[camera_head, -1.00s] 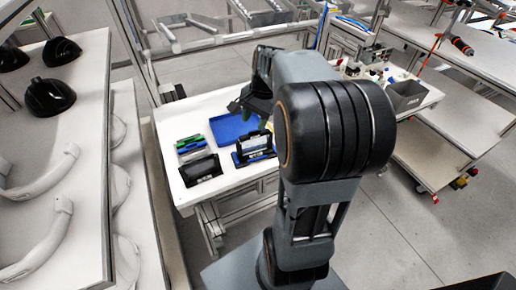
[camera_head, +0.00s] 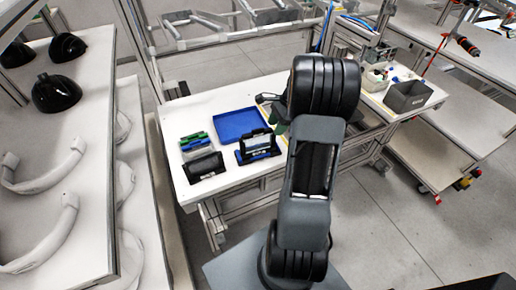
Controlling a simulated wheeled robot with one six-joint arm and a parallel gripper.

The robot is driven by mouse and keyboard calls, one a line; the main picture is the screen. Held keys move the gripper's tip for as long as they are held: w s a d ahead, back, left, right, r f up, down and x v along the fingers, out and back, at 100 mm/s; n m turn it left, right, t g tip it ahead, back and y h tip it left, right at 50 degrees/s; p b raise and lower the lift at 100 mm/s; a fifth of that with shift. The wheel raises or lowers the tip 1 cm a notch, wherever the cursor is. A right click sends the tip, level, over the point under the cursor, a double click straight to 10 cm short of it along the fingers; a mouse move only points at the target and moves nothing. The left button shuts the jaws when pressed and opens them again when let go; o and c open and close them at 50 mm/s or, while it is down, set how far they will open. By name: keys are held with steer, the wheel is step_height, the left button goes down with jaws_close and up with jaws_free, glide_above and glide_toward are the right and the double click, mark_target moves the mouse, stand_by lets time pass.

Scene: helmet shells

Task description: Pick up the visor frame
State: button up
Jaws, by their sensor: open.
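A black rectangular frame with a clear middle (camera_head: 258,146) stands at the front of the white table, with blue parts at its base. A second black rectangular frame (camera_head: 204,168) is to its left. I cannot tell for sure which of them is the visor frame. My gripper (camera_head: 274,108) is mostly hidden behind my own arm. A dark part and a greenish part of it show above the table, just right of the blue tray. It is open, and I see nothing held in it. It is up and to the right of the clear-middled frame, apart from it.
The shallow blue tray (camera_head: 238,111) looks empty. Green and blue pieces (camera_head: 194,141) lie left of it. Black helmet shells (camera_head: 56,92) and white curved bands (camera_head: 45,238) fill the shelves at left.

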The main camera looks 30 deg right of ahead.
steer(key=shift+p+x, duration=0.3)
steer(key=shift+x, duration=2.4)
steer(key=shift+c, duration=0.3)
jaws_close()
